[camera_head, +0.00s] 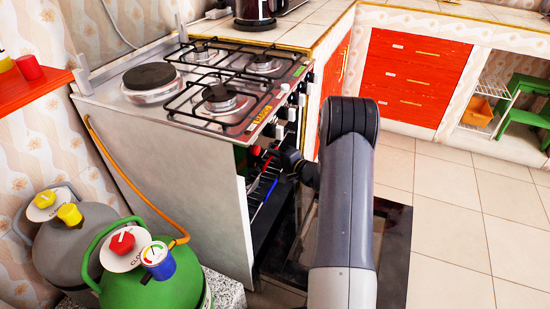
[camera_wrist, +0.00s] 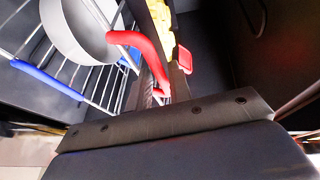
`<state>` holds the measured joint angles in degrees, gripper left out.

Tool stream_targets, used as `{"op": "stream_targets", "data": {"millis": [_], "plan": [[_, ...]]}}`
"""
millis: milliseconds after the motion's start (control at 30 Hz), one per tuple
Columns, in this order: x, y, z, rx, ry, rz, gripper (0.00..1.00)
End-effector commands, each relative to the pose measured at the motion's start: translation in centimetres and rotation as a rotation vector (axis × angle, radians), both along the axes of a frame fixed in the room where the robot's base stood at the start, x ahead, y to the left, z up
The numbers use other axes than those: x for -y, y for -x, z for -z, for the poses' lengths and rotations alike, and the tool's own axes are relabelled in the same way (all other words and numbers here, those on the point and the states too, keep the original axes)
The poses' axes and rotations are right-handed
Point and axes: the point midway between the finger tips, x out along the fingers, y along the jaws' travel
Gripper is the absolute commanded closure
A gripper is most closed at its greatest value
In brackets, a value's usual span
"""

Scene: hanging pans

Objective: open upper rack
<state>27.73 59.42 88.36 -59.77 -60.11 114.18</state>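The oven (camera_head: 190,150) stands open under the gas hob, with wire racks inside. In the wrist view, the upper rack's red front bar (camera_wrist: 148,52) curves close in front of my gripper. A rack with a blue bar (camera_wrist: 45,80) lies to the left; the blue bar also shows in the head view (camera_head: 264,192). My gripper (camera_head: 272,158) is at the oven's open front, near the red bar. In the wrist view, dark finger parts stand beside the red bar. Whether they grip it is unclear, as the finger gap is hidden.
The dark-framed oven door (camera_head: 393,255) is folded down beneath my arm. A grey pot (camera_wrist: 82,30) shows by the racks. Green (camera_head: 150,280) and grey (camera_head: 75,240) gas bottles stand at left, with an orange hose. Tiled floor (camera_head: 450,220) at right is clear.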

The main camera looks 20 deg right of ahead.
Motion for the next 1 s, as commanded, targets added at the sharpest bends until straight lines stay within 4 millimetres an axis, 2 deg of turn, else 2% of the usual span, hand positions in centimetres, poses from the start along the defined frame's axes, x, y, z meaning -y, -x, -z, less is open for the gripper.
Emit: {"op": "stream_targets", "data": {"millis": [100, 333, 800, 1000], "plan": [[0.0, 0.0, 0.0, 0.000, 0.000, 0.000, 0.82], [0.0, 0.0, 0.0, 0.000, 0.000, 0.000, 1.00], [0.1, 0.1, 0.0, -0.001, 0.000, 0.000, 1.00], [1.2, 1.2, -0.2, -0.002, -0.002, 0.003, 1.00]]}}
